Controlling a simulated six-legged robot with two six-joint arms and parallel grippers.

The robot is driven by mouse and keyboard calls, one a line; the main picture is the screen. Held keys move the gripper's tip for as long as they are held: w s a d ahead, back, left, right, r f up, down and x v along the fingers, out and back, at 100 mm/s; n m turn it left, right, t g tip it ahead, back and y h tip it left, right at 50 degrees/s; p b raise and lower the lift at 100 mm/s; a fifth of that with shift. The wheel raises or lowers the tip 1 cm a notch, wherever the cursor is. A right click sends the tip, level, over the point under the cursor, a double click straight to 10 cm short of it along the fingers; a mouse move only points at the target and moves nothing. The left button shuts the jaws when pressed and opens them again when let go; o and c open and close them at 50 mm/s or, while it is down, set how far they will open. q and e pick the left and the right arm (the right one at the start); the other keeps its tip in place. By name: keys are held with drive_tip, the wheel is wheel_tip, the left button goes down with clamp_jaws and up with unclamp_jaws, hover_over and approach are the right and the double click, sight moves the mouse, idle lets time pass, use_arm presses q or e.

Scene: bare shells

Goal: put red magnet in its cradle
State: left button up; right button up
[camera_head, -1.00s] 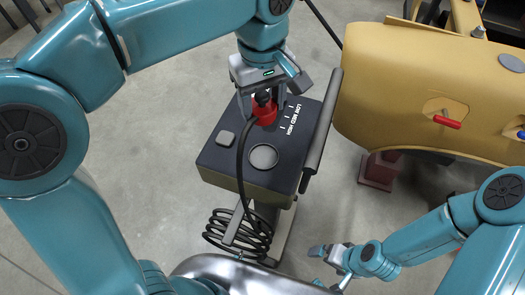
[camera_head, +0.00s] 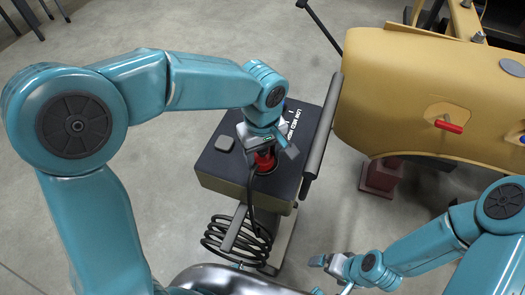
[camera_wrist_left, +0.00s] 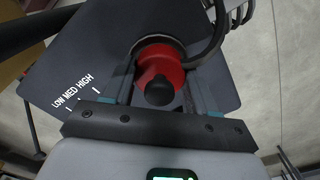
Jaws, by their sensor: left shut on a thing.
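The red magnet (camera_head: 265,164) has a black knob and a black cable. My left gripper (camera_head: 264,156) is shut on it, above the front part of the box's dark top. In the left wrist view the magnet (camera_wrist_left: 161,66) sits between the two fingers, its black knob toward me. A grey round rim, which looks like the cradle (camera_wrist_left: 146,41), shows around its far side; I cannot tell whether the magnet touches it. In the head view the arm and magnet hide the cradle. My right gripper (camera_head: 322,275) is open and empty, low in the picture.
A coiled black cable (camera_head: 228,240) hangs in front. A yellow shell (camera_head: 400,95) with a red-handled lever (camera_head: 448,126) stands at right.

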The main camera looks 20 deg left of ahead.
use_arm(q)
drive_tip(key=shift+w+d+f, duration=0.1)
drive_tip(key=shift+f, duration=0.05)
drive_tip(key=o, duration=1.3)
wheel_tip(320, 180, up, 12)
drive_tip(key=shift+r+p, duration=0.2)
drive_tip(key=shift+p, duration=0.25)
